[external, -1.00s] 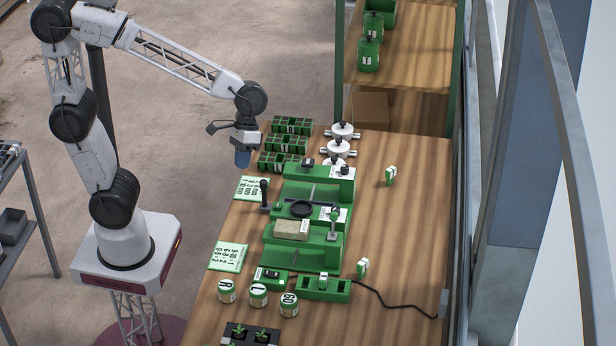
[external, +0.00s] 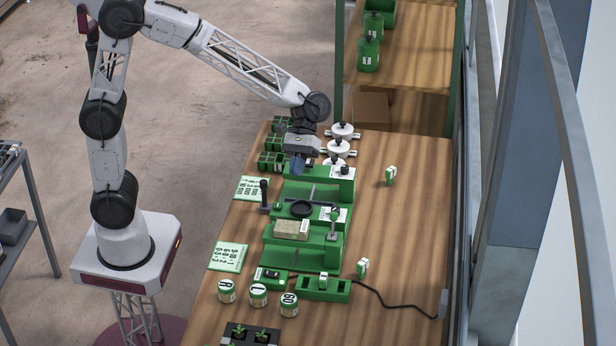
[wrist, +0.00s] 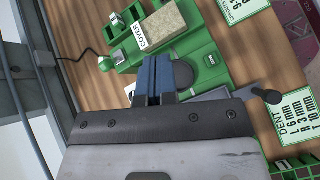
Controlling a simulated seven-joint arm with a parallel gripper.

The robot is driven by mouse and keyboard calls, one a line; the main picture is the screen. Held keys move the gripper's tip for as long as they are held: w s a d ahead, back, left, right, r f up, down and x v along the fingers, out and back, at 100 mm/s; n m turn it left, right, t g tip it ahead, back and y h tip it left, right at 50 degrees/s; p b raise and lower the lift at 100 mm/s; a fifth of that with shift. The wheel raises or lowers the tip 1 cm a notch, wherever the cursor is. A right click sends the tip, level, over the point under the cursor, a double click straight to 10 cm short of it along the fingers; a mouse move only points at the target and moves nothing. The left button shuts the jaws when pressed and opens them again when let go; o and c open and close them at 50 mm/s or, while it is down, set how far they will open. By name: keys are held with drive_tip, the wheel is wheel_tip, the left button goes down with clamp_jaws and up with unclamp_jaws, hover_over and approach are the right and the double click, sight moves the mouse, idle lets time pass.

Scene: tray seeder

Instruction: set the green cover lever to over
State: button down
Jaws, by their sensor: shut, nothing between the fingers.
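The green seeder machine (external: 318,262) stands mid-table. A lever with a green knob (external: 334,212) on a grey arm stands at its right side, beside a white label; in the wrist view the knob (wrist: 105,63) is left of the fingers, near the COVER label (wrist: 140,36). The lever's exact setting is hard to tell. My gripper (external: 297,168) is shut and empty, pointing down above the machine's far end, apart from the lever. In the wrist view its blue fingers (wrist: 163,62) are together and hide part of the machine.
A black-handled lever (external: 264,190) rises at the machine's left side. A beige block (external: 291,229) lies on the machine. White round pieces (external: 338,148) and seed trays (external: 270,160) stand behind. Several labelled pots (external: 258,295) stand in front. The table's right side is mostly clear.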

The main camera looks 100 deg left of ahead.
drive_tip(key=w+a+f+n+h, duration=0.2)
drive_tip(key=w, duration=0.4)
drive_tip(key=w+a+f+n+t+h, duration=0.1)
drive_tip(key=w+a+f+n, duration=0.1)
drive_tip(key=w, duration=0.3)
drive_tip(key=shift+w+a+f+n+h, duration=0.35)
drive_tip(key=shift+a+n+h, duration=0.05)
drive_tip(key=shift+a, duration=0.3)
drive_tip(key=shift+d, duration=0.15)
approach(333, 224)
drive_tip(key=shift+s+x, duration=0.15)
drive_tip(key=shift+x, duration=0.8)
drive_tip(key=shift+s+x, duration=0.15)
drive_tip(key=shift+x, duration=0.85)
